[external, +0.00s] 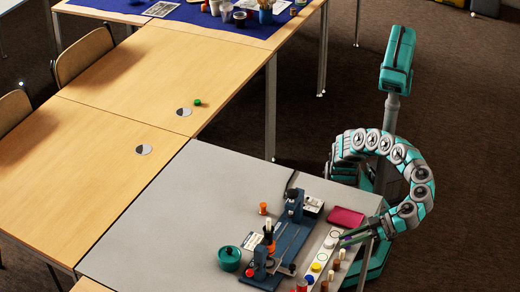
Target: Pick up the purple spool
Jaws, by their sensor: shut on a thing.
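My gripper (346,240) is at the right side of the grey table, low over the pale strip with round spots. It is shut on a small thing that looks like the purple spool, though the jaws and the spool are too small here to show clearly. No other purple spool can be made out on the table. I cannot tell whether the held thing touches the surface.
The grey table (185,215) carries a blue fixture (290,243), a magenta tray (345,217), a green pot (229,258) and an orange spool (263,208). A pale strip (321,250) and several small spools stand near my gripper. The table's left part is clear.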

